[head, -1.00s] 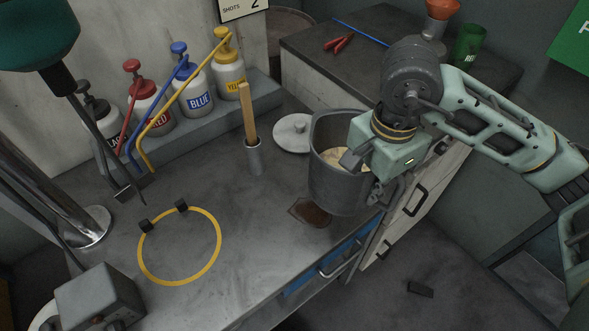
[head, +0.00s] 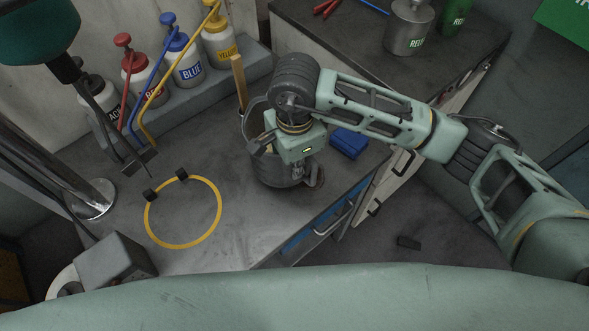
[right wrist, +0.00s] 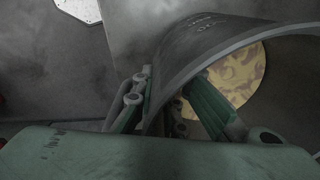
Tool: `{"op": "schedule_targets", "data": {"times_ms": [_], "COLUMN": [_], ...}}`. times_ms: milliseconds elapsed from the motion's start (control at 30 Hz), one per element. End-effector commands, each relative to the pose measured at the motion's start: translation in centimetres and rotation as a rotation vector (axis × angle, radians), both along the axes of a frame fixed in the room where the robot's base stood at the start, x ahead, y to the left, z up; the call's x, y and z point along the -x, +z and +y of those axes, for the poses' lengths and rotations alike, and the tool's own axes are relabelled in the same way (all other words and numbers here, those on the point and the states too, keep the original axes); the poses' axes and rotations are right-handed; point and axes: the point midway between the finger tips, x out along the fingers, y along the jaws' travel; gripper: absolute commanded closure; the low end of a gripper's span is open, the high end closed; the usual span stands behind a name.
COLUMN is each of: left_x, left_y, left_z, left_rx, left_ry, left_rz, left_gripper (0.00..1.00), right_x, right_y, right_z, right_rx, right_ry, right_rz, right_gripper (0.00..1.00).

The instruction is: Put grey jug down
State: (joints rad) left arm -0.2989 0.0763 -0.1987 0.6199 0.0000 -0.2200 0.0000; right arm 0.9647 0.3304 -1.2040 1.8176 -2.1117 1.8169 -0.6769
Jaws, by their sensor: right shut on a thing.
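The grey jug (head: 262,172) is upright over the workbench, between the yellow ring mark and the bench's right edge. My right gripper (head: 292,166) is at its right side and covers part of it. In the right wrist view the jug wall (right wrist: 205,45) runs between my two fingers, one outside and one inside, and the gripper (right wrist: 165,108) is shut on it. A yellowish, patterned content (right wrist: 240,75) shows inside the jug. Whether the jug's base touches the bench is hard to tell.
The yellow ring (head: 221,208) with two black blocks (head: 181,174) is empty, left of the jug. Pump bottles (head: 186,66) line the back ledge. A wooden stick (head: 239,82) stands behind the jug. A blue box (head: 349,142) lies to its right. A silver can (head: 408,30) stands farther back.

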Motion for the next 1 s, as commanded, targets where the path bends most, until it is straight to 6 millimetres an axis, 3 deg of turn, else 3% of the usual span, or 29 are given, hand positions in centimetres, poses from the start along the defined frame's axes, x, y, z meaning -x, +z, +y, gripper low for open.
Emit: {"op": "schedule_targets", "data": {"times_ms": [333, 733, 767, 1000], "left_x": [0.1, 0.2, 0.2, 0.2], "left_y": [1.9, 1.4, 1.5, 1.5], "left_z": [0.0, 0.3, 0.3, 0.3], "left_rx": [0.0, -0.003, -0.003, -0.004], "left_ry": [-0.001, -0.004, -0.004, -0.004], "left_rz": [0.002, 0.002, 0.002, 0.002], "left_gripper": [0.6, 0.6, 0.6, 0.6], "right_x": [0.0, -0.1, 0.0, 0.0], "right_y": [-3.5, -4.1, -4.2, -4.1], "right_z": [0.1, 0.1, 0.0, 0.0], "right_rx": [-0.003, -0.003, 0.0, 0.0], "right_ry": [0.0, 0.001, 0.001, 0.0], "right_rz": [-0.001, -0.003, 0.001, 0.001], "right_gripper": [1.0, 1.0, 0.87, 0.7]}}
